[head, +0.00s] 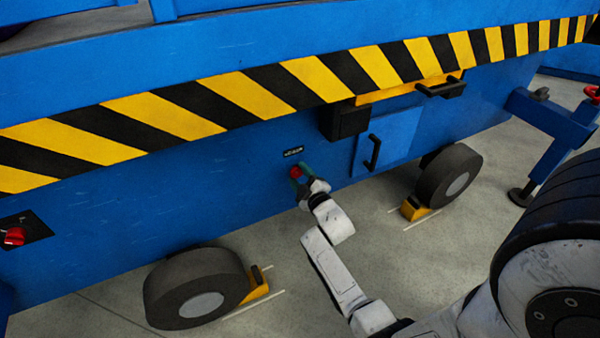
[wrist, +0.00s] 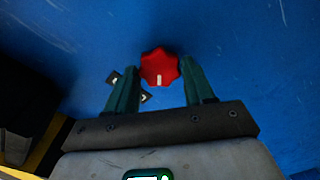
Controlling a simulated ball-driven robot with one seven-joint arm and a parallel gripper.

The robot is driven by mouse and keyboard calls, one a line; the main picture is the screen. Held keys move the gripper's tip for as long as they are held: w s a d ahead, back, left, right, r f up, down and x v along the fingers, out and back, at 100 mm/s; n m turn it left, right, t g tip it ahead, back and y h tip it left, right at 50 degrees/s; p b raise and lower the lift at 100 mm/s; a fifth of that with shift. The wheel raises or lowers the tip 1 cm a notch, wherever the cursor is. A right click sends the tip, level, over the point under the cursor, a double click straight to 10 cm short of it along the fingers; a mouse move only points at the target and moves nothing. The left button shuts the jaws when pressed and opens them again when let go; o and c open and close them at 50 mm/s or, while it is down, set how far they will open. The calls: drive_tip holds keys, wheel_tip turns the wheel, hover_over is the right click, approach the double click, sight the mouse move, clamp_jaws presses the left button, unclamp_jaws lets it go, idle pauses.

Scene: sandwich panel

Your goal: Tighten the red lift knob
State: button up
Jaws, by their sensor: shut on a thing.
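The red lift knob (head: 296,172) sits on the blue side panel of the machine, below a small dark label (head: 293,152). In the wrist view the knob (wrist: 160,67) is a lobed red disc with a white mark at its lower edge. My gripper (head: 300,181) reaches up to it, with one green finger on each side. In the wrist view my gripper (wrist: 159,66) is shut on the knob. The left finger hides part of the label in the wrist view.
Another red knob (head: 13,237) on a black plate is at the far left. A black box (head: 344,120) and a panel door with a black handle (head: 373,152) are right of the lift knob. Wheels (head: 200,290) with yellow chocks (head: 416,209) stand on the grey floor below.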

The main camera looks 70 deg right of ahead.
drive_tip(key=m+p, duration=0.1)
drive_tip(key=m, duration=0.3)
drive_tip(key=shift+s+p, duration=0.1)
drive_tip(key=shift+p, duration=0.25)
drive_tip(key=shift+d+m+p, duration=0.1)
drive_tip(key=shift+m+p, duration=0.3)
drive_tip(key=shift+m, duration=1.5)
drive_tip(key=shift+f, duration=0.1)
drive_tip(key=o, duration=1)
drive_tip(key=shift+s, duration=0.1)
drive_tip(key=p+v, duration=0.2)
drive_tip(key=v, duration=0.8)
drive_tip(key=shift+s+a+p, duration=0.2)
drive_tip(key=shift+a+p, duration=0.1)
drive_tip(key=shift+p, duration=0.1)
